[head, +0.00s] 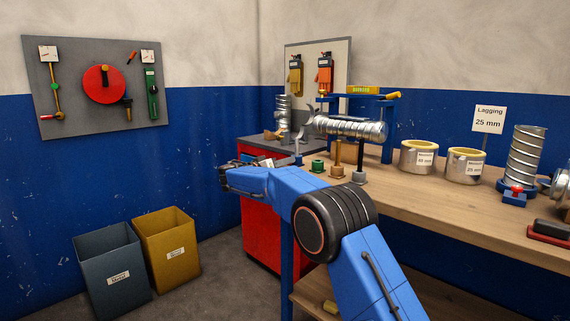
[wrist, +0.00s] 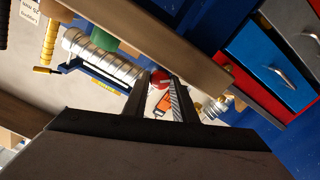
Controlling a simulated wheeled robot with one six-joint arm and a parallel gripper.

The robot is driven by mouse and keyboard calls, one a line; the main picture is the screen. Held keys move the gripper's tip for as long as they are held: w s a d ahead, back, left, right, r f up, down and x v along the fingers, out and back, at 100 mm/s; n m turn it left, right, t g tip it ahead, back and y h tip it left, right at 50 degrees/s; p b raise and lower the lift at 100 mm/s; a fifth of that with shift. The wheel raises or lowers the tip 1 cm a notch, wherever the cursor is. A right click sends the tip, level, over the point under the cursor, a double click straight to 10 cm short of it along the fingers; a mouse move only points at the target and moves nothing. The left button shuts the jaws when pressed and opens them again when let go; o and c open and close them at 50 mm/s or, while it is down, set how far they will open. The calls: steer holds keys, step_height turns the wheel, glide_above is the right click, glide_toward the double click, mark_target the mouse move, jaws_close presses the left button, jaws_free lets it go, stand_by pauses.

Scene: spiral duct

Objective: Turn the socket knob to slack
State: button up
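No part is labelled as the socket knob, so I cannot tell which it is. Three fittings stand along the front of the bench: a short green one (head: 318,165), a tall brown post (head: 338,158) and a dark post (head: 359,166). The green one also shows in the wrist view (wrist: 103,39), near a yellow-banded post (wrist: 48,43). A silver spiral duct (head: 348,127) lies on a stand above them. My gripper (head: 226,180) is left of the bench, pointing left. In the wrist view its two fingers (wrist: 160,100) are apart with nothing between them.
A red cabinet (head: 262,230) stands close below and behind my gripper. Grey (head: 113,265) and yellow (head: 168,250) bins stand on the floor at left. A grey wall panel (head: 75,110) carries a red disc and levers. Lagging rolls (head: 418,158) sit on the bench.

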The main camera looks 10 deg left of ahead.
steer(key=o, duration=0.4)
steer(key=shift+c, duration=0.2)
steer(key=v, duration=1.7)
steer(key=shift+s+a, duration=0.2)
